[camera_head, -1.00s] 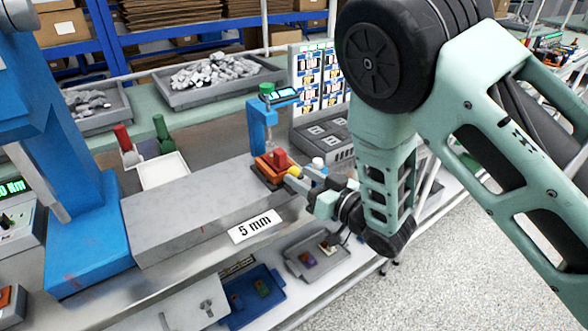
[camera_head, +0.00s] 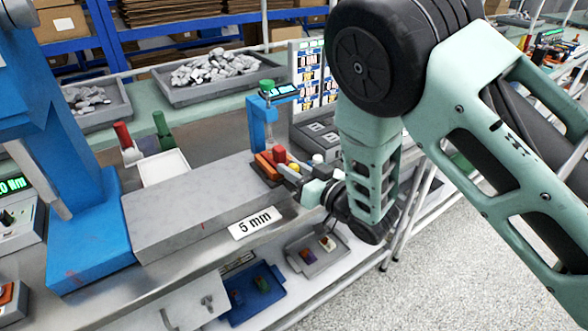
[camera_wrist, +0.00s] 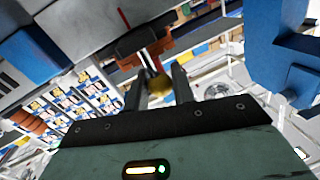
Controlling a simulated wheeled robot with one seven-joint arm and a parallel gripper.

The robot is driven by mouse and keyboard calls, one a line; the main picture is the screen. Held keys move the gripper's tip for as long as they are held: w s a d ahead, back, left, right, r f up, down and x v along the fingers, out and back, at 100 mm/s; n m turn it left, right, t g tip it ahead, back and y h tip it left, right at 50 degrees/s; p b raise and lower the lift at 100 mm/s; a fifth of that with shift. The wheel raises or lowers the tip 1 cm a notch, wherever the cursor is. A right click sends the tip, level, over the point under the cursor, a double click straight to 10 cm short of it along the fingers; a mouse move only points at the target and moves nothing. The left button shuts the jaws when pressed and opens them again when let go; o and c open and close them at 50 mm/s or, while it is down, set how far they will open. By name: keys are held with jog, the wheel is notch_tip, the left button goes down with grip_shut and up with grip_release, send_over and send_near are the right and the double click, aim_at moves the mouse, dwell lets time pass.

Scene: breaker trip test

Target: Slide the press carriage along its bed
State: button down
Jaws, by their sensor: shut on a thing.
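A blue press column stands on a blue base (camera_head: 90,245) at the bed's left end. A small blue stand (camera_head: 260,125) with a display rises behind the carriage. Grey trays of metal parts (camera_head: 222,75) lie behind. A blue tray (camera_head: 252,295) sits on the shelf below.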

jog(key=s+a+b, duration=0.3)
jog(key=s+a, duration=0.3)
jog(key=a, duration=0.3)
jog(key=s+a+b, duration=0.3)
jog(key=s+a, duration=0.3)
jog(key=a, duration=0.3)
jog(key=shift+s+b, duration=0.15)
jog(key=shift+b, duration=0.2)
jog(key=c, duration=1.2)
grip_release()
jog(key=shift+c, duration=0.2)
jog(key=p+v, duration=0.8)
jog(key=v, duration=0.9)
jog(key=shift+p, duration=0.4)
jog(key=shift+s+d+r, duration=0.1)
jog(key=shift+d, duration=0.05)
